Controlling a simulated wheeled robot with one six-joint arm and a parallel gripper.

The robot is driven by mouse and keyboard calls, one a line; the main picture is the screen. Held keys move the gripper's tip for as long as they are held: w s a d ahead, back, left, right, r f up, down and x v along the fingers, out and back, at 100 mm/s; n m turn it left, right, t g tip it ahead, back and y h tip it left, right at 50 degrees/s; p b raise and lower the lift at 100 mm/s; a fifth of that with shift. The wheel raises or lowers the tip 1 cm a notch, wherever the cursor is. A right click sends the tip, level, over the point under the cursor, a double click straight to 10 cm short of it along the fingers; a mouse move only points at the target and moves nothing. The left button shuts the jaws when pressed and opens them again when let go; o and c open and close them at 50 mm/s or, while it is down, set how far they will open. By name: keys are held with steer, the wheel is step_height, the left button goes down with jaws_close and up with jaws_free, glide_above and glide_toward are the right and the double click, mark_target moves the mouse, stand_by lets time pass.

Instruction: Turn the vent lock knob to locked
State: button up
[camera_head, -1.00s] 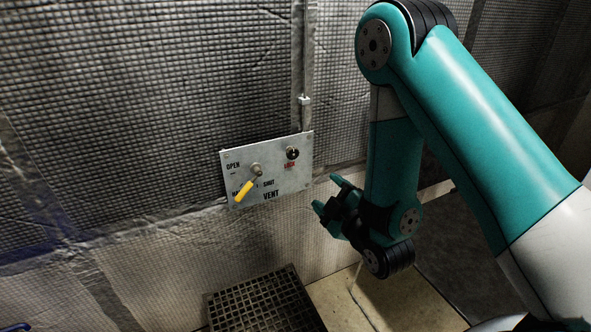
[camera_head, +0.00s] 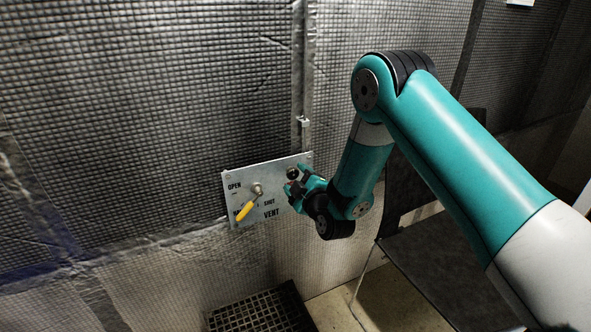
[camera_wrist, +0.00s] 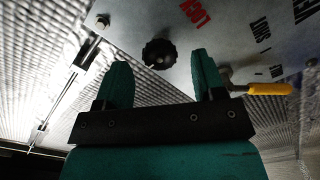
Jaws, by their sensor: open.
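The vent lock knob is a small dark round lobed knob (camera_head: 293,174) at the upper right of the grey vent panel (camera_head: 262,181). In the wrist view the knob (camera_wrist: 159,54) shows beyond my fingertips, between their lines, with red lettering beside it. My gripper (camera_head: 297,184) is open and empty, close to the panel at the knob. In the wrist view its two teal fingers (camera_wrist: 158,62) stand apart on either side of the knob's line. I cannot tell whether they touch it. The red label is hidden behind the gripper in the head view.
A lever with a yellow handle (camera_head: 245,211) is on the panel left of the knob; in the wrist view its yellow grip (camera_wrist: 270,89) is close to the right finger. A conduit (camera_head: 304,122) runs up the padded wall. A black grate (camera_head: 262,312) lies below.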

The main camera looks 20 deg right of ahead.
steer(key=shift+w+a+p, duration=0.1)
steer(key=shift+w+p, duration=0.6)
steer(key=shift+p, duration=0.05)
steer(key=c, duration=0.9)
